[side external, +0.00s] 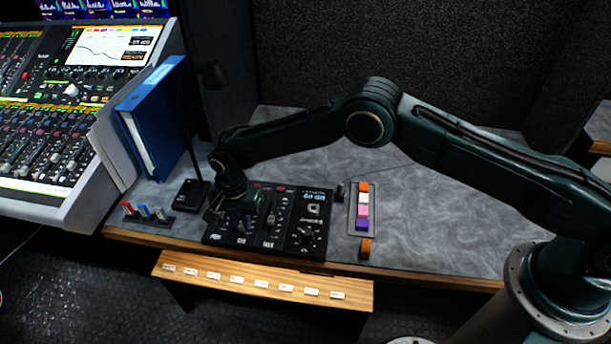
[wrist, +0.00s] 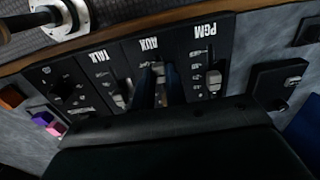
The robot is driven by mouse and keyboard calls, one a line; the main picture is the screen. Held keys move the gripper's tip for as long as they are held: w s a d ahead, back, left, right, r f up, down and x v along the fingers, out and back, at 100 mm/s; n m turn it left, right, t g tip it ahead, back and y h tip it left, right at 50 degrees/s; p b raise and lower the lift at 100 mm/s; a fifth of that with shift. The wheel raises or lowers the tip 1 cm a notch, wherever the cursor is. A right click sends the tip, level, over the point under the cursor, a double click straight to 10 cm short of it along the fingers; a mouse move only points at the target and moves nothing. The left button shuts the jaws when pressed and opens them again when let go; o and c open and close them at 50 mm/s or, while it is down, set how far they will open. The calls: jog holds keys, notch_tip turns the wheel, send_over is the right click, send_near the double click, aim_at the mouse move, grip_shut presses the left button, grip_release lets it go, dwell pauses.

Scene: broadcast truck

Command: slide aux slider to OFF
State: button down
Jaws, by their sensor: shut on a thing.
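The black control panel (side external: 318,214) lies on the grey desk and has slider columns labelled PGM, AUX and TALK. In the wrist view the AUX slider knob (wrist: 158,68) is light grey and sits near the AUX label end of its slot. My gripper (wrist: 160,82) has its two dark fingers shut around this knob. The PGM knob (wrist: 214,80) and the TALK knob (wrist: 120,100) stand on either side, apart from the fingers. In the side view my gripper (side external: 237,217) is down over the panel and hides the AUX knob. The position marks are too small to read.
A tray (side external: 373,213) of coloured blocks lies right of the panel. A small stand with coloured pieces (side external: 147,213), a lamp base (side external: 190,196) and a blue binder (side external: 157,115) are to the left. A wooden shelf (side external: 200,281) with labels runs in front. The desk's right side is clear.

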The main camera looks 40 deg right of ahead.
aim_at(242, 234)
jog(key=shift+s+a, duration=0.5)
jog(key=shift+a, duration=0.05)
jog(key=c, duration=1.4)
grip_release()
jog(key=shift+r, duration=0.15)
jog(key=shift+w+r, duration=0.1)
jog(key=shift+r, duration=0.45)
notch_tip(242, 234, up, 12)
jog(key=shift+r, duration=0.25)
